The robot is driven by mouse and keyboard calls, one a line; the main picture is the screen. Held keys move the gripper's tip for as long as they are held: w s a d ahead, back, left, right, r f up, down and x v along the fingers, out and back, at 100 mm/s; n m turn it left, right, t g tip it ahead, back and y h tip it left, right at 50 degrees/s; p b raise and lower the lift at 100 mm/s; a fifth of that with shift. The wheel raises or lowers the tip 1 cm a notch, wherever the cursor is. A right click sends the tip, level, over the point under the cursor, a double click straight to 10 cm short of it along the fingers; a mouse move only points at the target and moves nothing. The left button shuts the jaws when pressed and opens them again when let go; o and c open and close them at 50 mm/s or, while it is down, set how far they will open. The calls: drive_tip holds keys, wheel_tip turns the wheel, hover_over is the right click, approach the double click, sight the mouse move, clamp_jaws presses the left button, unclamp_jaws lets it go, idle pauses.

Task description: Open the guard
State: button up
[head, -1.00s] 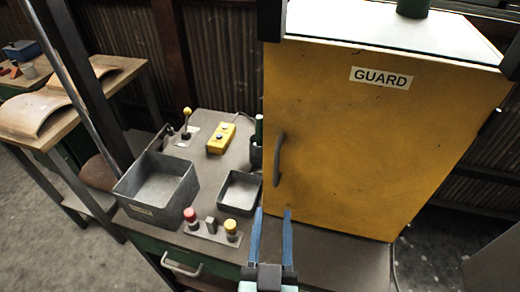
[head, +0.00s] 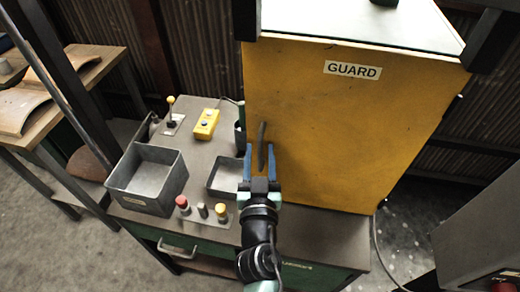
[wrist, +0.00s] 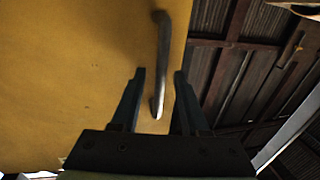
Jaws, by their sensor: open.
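The guard (head: 330,125) is a yellow door panel with a "GUARD" label, standing shut on the bench. Its dark curved handle (head: 262,146) is upright near the panel's left edge. In the wrist view the grey handle (wrist: 162,62) runs up from between the fingers. My gripper (head: 260,150) is open, with one blue finger on each side of the handle's lower part. In the wrist view my gripper (wrist: 158,75) shows a gap between each finger and the handle. I cannot tell how deep the handle sits between the fingers.
A large grey bin (head: 150,179) and a small grey tray (head: 224,178) stand left of the guard. Red and yellow buttons (head: 202,211), a yellow control box (head: 206,124) and a lever (head: 171,110) are on the bench. A grey cabinet (head: 480,215) stands at the right.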

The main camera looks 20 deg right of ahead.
drive_tip(key=shift+w+d, duration=0.1)
drive_tip(key=shift+w, duration=0.05)
drive_tip(key=shift+c, duration=0.2)
clamp_jaws()
idle(1.2)
